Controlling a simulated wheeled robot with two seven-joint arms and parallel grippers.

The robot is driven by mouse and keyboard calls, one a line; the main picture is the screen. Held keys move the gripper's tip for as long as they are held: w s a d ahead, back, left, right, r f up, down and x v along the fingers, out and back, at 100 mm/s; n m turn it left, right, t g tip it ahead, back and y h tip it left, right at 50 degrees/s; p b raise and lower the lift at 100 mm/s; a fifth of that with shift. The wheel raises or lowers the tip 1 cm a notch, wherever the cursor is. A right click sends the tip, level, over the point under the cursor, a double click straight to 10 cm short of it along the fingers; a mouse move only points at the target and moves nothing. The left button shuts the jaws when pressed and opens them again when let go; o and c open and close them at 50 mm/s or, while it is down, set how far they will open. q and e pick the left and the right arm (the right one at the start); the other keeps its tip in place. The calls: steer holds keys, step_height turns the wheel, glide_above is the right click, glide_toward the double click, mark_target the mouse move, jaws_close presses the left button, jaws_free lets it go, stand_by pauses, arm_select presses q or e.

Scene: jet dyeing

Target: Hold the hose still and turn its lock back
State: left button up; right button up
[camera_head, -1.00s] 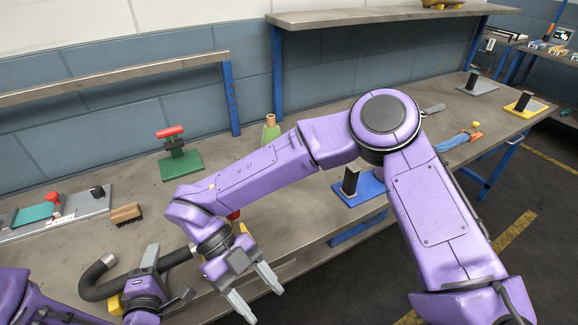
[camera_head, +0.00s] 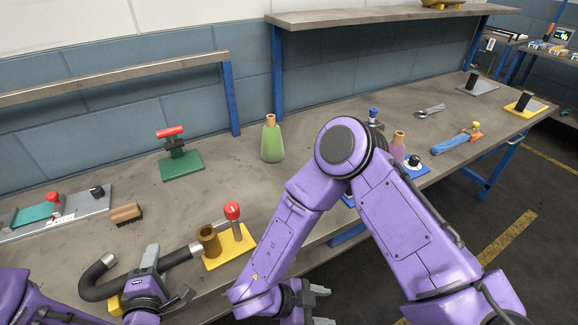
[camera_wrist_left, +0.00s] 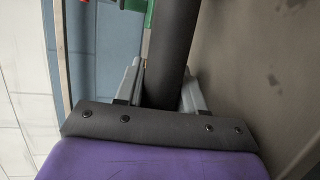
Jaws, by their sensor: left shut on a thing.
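The dark hose (camera_head: 120,288) bends in a U at the lower left, and its silver right end (camera_head: 194,250) lies close to a brass socket (camera_head: 209,240) on a yellow base plate (camera_head: 228,250). I cannot tell whether they touch. A red-topped post (camera_head: 232,212) stands on the same plate; I cannot tell which part is the lock. My left gripper (camera_head: 165,278) is shut on the hose; in the left wrist view the hose (camera_wrist_left: 172,50) runs between its grey fingers. My right gripper (camera_head: 319,305) is low, right of the plate, open and empty.
A green bottle (camera_head: 271,142), a red-handled green fixture (camera_head: 176,155) and a brush (camera_head: 126,213) stand farther back on the bench.

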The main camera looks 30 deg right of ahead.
stand_by(0.4)
arm_select(q)
steer(key=o, duration=1.1)
steer(key=shift+o, duration=0.2)
